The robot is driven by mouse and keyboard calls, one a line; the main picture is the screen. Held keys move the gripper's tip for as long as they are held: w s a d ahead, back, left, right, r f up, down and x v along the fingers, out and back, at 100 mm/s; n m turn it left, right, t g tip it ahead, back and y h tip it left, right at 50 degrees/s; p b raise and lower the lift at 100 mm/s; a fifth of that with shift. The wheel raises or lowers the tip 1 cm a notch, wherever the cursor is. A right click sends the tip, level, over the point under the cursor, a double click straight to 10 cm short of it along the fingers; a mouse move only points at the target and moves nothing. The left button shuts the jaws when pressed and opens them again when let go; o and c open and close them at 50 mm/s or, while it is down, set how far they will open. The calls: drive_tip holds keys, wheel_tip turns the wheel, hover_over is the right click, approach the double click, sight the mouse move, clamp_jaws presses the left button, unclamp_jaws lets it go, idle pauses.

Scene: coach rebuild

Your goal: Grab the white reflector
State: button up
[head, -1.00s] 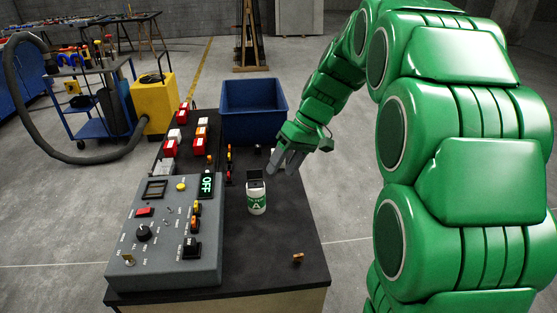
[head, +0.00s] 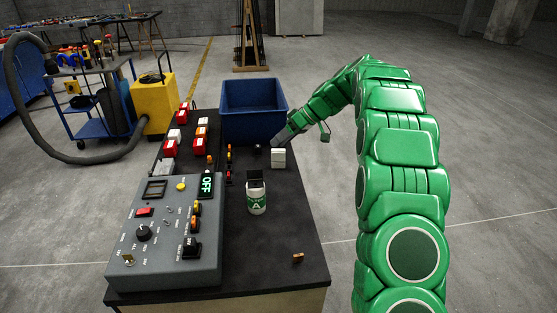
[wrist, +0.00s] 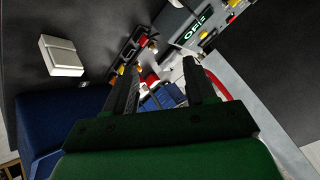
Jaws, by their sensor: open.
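The blue bin (head: 253,137) stands close to my gripper. The bench's right front is mostly clear.

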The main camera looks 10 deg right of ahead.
drive_tip(key=w+d+f+n+t+y, duration=0.1)
drive_tip(key=w+d+f+n+y, duration=0.15)
drive_tip(key=w+f, duration=0.5)
drive_tip(key=n, duration=0.3)
approach(274, 153)
drive_tip(key=a+f, duration=0.1)
drive_tip(key=f, duration=0.1)
drive_tip(key=shift+w+a+f+n+t+y, duration=0.1)
drive_tip(key=shift+w+f+n+t+y, duration=0.25)
drive_tip(key=shift+f+n+y, duration=0.25)
drive_tip(key=shift+w+a+f, duration=0.1)
drive_tip(key=shift+a+f, duration=0.05)
drive_tip(key=shift+f, duration=0.1)
drive_tip(key=shift+r+x, duration=0.15)
drive_tip(key=shift+x, duration=1.75)
drive_tip(key=shift+r+x, duration=0.1)
drive_tip(key=shift+x, duration=1.75)
drive_tip(key=shift+w, duration=0.1)
clamp_jaws()
drive_tip(key=shift+r, duration=0.15)
